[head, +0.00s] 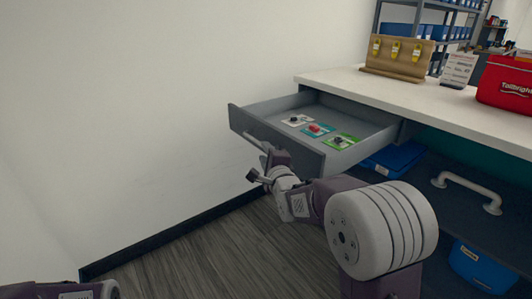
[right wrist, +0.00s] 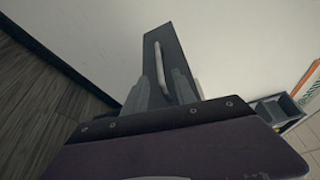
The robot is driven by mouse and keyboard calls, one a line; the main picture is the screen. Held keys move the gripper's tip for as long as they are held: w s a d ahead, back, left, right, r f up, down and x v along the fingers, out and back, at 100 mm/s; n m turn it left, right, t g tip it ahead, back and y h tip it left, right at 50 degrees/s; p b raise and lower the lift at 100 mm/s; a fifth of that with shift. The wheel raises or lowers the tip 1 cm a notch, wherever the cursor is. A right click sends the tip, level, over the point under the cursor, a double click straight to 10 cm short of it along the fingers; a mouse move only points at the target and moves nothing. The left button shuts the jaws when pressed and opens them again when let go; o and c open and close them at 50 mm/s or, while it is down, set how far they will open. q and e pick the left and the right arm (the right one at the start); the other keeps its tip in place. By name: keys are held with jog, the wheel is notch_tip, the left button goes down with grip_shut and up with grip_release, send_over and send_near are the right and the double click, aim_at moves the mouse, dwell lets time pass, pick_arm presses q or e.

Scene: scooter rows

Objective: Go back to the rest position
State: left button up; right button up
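My right gripper (head: 262,164) is at the front of an open grey drawer (head: 310,157), just below and beside its pale bar handle (head: 256,143). In the right wrist view, my right gripper's two fingers (right wrist: 162,85) stand apart, with the handle (right wrist: 163,68) showing between and beyond them. I cannot tell whether a finger touches it. The gripper holds nothing that I can see. Only a piece of my left arm shows at the bottom left of the head view; its gripper is out of the picture.
The drawer, under a white countertop (head: 440,107), holds several small cards, including a green one (head: 341,140). A wooden stand with yellow tags (head: 397,56), a small sign (head: 458,70) and a red bag (head: 505,88) stand on top. Blue bins are below. Floor at left is clear.

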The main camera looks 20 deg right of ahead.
jog(key=shift+s, duration=0.3)
jog(key=s+a+f+n+g, duration=0.2)
jog(key=s+f+n+g, duration=0.75)
jog(key=s+f, duration=0.7)
jog(key=s+f+n+g, duration=0.3)
jog(key=s+f+n, duration=0.15)
jog(key=s, duration=0.25)
jog(key=s+f+n+g, duration=0.3)
jog(key=s+f+n, duration=0.1)
jog(key=s+n, duration=0.25)
notch_tip(320, 180, up, 34)
jog(key=p, duration=3.4)
jog(key=shift+s+a+r+y, duration=0.15)
jog(key=shift+a+r+y, duration=0.1)
jog(key=shift+y, duration=0.15)
